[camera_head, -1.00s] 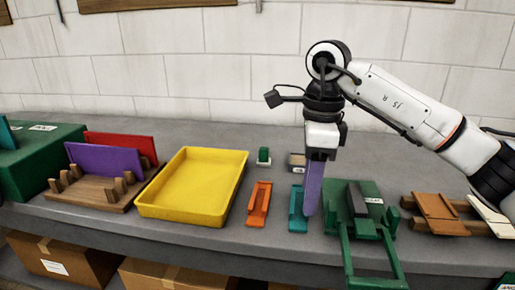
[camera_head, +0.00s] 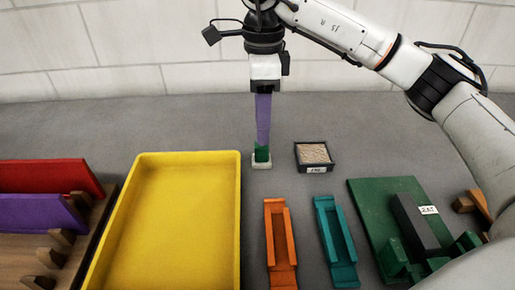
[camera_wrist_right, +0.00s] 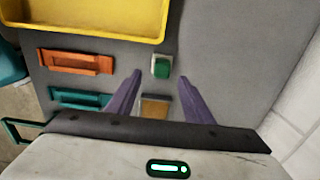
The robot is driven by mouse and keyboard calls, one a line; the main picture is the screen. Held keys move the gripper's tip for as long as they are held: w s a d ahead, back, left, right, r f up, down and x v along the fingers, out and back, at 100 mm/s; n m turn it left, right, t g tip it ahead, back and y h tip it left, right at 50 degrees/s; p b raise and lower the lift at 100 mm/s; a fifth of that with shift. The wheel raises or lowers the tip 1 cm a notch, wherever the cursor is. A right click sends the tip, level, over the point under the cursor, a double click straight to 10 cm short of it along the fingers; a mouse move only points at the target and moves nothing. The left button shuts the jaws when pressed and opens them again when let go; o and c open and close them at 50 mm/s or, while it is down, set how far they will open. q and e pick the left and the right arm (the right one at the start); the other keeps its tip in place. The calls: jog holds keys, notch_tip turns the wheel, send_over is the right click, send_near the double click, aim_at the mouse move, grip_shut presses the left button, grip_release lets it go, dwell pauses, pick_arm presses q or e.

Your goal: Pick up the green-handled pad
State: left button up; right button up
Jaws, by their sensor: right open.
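The green-handled pad (camera_head: 261,160) is a small green block on a pale base. It sits on the grey bench just right of the yellow tray, and also shows in the right wrist view (camera_wrist_right: 161,68). My right gripper (camera_head: 263,144) points down at the pad, its purple fingers overlapping the green handle in the head view. In the right wrist view its two fingers (camera_wrist_right: 160,76) are spread, with the pad between and slightly beyond the tips. I cannot tell whether they touch it. My left gripper is not in view.
The yellow tray (camera_head: 232,215) is left of the pad. A small dark box with a tan top (camera_head: 314,155) is close on its right. Orange (camera_head: 279,245) and teal (camera_head: 335,245) holders lie in front, and a green board (camera_head: 370,195) at right. The bench behind is clear.

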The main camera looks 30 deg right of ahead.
aim_at(262, 147)
jog(key=f, duration=0.3)
jog(key=f+p, duration=0.1)
jog(key=f, duration=0.3)
jog(key=shift+w+f, duration=0.2)
jog(key=shift+f, duration=0.05)
jog(key=c, duration=1.1)
